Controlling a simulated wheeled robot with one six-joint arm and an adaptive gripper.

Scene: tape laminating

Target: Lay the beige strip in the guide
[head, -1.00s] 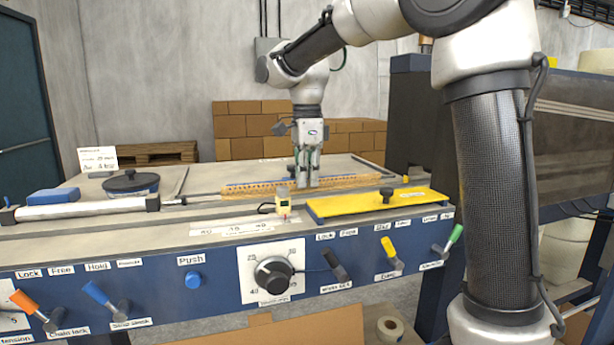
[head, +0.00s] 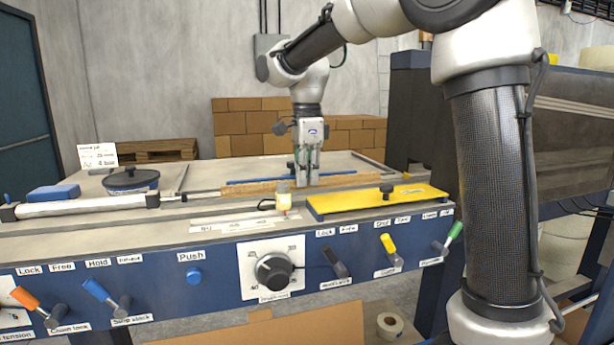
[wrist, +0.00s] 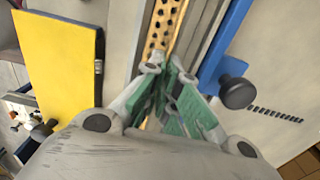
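The beige strip (head: 350,181) is long and narrow and runs left to right across the machine top in the head view. In the wrist view its perforated face (wrist: 166,22) runs up from the fingertips. My gripper (head: 308,184) points down at the strip's middle. In the wrist view the fingertips (wrist: 168,70) are drawn close together on the strip, and they hide the part between them. The guide appears to be the channel along the grey rail (wrist: 205,28) beside the strip. I cannot tell whether the strip rests on its floor.
A blue bar (wrist: 228,45) with a black knob (wrist: 237,92) lies alongside. A yellow plate (head: 385,202) with a black knob is at the front right. A white roller (head: 80,208) lies at left.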

